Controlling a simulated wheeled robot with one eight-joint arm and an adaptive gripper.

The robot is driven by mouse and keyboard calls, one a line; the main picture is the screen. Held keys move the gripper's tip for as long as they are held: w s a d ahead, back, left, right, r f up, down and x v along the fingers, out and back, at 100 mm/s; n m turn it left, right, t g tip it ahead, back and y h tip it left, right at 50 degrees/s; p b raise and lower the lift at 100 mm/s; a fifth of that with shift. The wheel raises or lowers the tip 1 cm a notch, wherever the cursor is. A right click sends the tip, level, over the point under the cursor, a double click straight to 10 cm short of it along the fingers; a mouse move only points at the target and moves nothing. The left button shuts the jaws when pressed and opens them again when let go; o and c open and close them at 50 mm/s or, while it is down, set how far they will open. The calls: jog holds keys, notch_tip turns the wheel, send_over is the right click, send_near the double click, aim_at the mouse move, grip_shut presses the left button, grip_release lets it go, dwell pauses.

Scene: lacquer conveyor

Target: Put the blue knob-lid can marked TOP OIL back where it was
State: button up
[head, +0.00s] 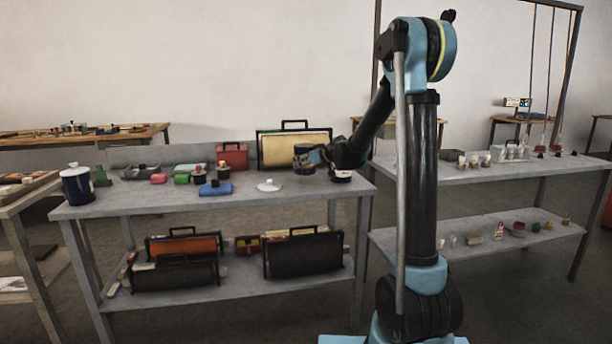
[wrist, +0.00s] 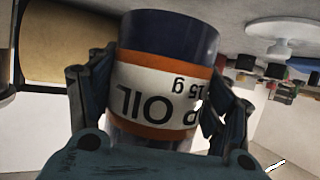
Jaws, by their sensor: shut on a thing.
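My gripper (wrist: 160,105) is shut around the sides of a dark blue can (wrist: 172,38) with a white label edged in orange. The label reads "OIL" and "15 g", upside down in the wrist view, and the rest of the wording is cut off by the can's curve and a finger. The can's lid end is hidden behind my gripper. In the head view my gripper (head: 318,156) points left over the right part of the grey table, holding the small-looking can (head: 304,159) near the tabletop. I cannot tell whether it touches the table.
A white knobbed lid (head: 268,185) lies left of the held can. Behind stands a yellow-fronted case (head: 295,149). A blue block (head: 215,188) lies mid-table.

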aim_at(306, 171)
jog(key=shift+f, duration=2.25)
jog(key=o, duration=1.4)
jog(key=v, duration=1.2)
jog(key=s+d+f+m+g+h, duration=0.2)
jog(key=s+d+f, duration=0.3)
jog(key=s, duration=0.9)
jog(key=s+d+f+m+g+h, duration=0.3)
jog(key=s+d+f, duration=0.2)
jog(key=s, duration=1)
jog(key=s+d+f+m+g+h, duration=0.2)
jog(key=s+d+f, duration=0.4)
jog(key=s+d, duration=0.4)
jog(key=s+g+h, duration=0.1)
jog(key=s, duration=0.4)
jog(key=shift+s+d+m, duration=0.15)
jog(key=shift+d+m, duration=0.1)
jog(key=shift+m, duration=0.05)
